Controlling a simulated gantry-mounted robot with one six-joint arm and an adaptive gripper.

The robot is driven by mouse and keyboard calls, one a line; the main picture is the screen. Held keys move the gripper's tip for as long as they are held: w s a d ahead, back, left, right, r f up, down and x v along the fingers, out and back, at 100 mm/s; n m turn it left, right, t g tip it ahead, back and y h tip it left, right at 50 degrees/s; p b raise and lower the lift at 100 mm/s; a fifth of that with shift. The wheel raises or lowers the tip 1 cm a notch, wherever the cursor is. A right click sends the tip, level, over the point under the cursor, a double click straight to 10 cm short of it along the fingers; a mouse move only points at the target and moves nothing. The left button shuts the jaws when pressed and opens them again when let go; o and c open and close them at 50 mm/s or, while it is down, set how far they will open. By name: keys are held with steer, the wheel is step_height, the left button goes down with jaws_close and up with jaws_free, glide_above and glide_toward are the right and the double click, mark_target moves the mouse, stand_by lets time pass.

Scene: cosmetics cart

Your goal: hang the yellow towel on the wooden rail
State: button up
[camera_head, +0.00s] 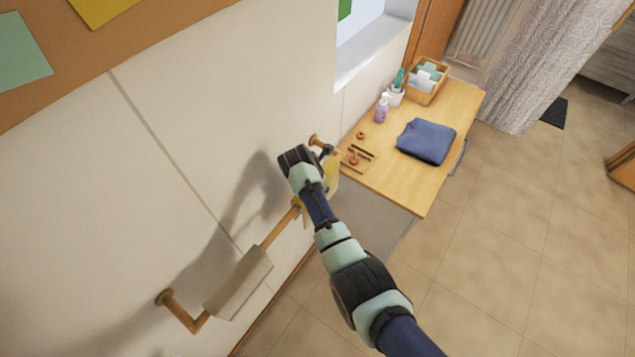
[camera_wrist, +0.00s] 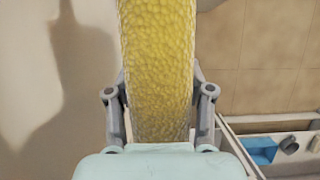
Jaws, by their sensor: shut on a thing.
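The yellow towel (camera_head: 332,172) shows partly behind my arm at the far end of the wooden rail (camera_head: 279,229). In the wrist view the bumpy yellow towel (camera_wrist: 158,65) fills the space between both fingers and runs up out of the picture. My gripper (camera_wrist: 160,112) is shut on it. In the head view my gripper (camera_head: 326,152) is mostly hidden by my wrist, close to the rail's far wall mount. I cannot tell whether the towel touches or lies over the rail.
A grey towel (camera_head: 238,283) hangs on the near part of the rail. The wooden cart top (camera_head: 433,185) at the right holds a folded blue cloth (camera_head: 426,141), a purple bottle (camera_head: 381,108) and a wooden box (camera_head: 428,81).

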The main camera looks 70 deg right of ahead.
steer(key=shift+f, duration=0.35)
steer(key=o, duration=1.3)
steer(key=shift+o, duration=0.2)
steer(key=v, duration=1.2)
